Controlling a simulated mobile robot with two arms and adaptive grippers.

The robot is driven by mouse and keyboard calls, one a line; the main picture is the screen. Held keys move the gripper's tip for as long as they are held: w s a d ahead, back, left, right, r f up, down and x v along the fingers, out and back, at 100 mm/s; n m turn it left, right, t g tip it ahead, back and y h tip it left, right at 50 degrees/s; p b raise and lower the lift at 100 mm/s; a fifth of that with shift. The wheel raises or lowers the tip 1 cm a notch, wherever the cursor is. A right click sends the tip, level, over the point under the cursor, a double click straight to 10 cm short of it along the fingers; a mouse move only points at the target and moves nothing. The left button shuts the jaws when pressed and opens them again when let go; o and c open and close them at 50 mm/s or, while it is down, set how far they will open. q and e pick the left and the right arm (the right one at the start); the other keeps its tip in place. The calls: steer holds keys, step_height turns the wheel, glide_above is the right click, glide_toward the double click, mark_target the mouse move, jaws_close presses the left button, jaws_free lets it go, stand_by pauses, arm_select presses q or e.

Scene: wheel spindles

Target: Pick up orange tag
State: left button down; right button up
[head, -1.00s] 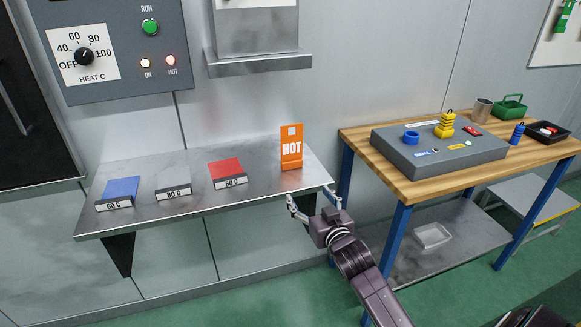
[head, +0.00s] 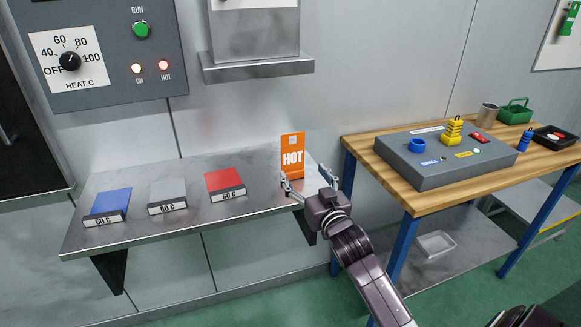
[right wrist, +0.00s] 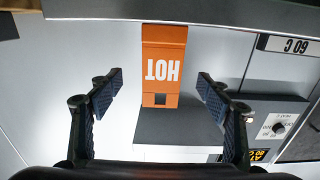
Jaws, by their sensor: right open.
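The orange tag (head: 292,152), marked HOT, stands upright near the right end of the metal shelf (head: 150,232). My right gripper (head: 307,181) is open at the shelf's front edge, with its fingers reaching toward the tag. In the right wrist view the orange tag (right wrist: 163,62) appears upside down, beyond and between the two spread fingertips of the gripper (right wrist: 158,88). The fingers look apart from the tag on both sides. My left gripper is not in view.
A blue block (head: 108,205), a grey block (head: 167,196) and a red block (head: 225,183) with temperature labels sit left on the shelf. A control panel (head: 100,45) and a ledge (head: 257,66) are above. A wooden workbench (head: 425,201) with a grey box (head: 440,165) stands at right.

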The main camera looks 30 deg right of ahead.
mark_target(293, 159)
steer(key=shift+w+d+r, duration=0.15)
steer(key=shift+w+r, duration=0.05)
steer(key=shift+w, duration=0.3)
steer(key=shift+w+r, duration=0.1)
steer(key=shift+w, duration=0.6)
steer(key=p+x, duration=0.1)
steer(key=x, duration=0.2)
steer(key=shift+w, duration=0.5)
steer(key=c, duration=1)
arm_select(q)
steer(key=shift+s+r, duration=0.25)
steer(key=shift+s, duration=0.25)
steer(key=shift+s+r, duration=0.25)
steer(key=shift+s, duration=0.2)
arm_select(e)
steer(key=c, duration=0.3)
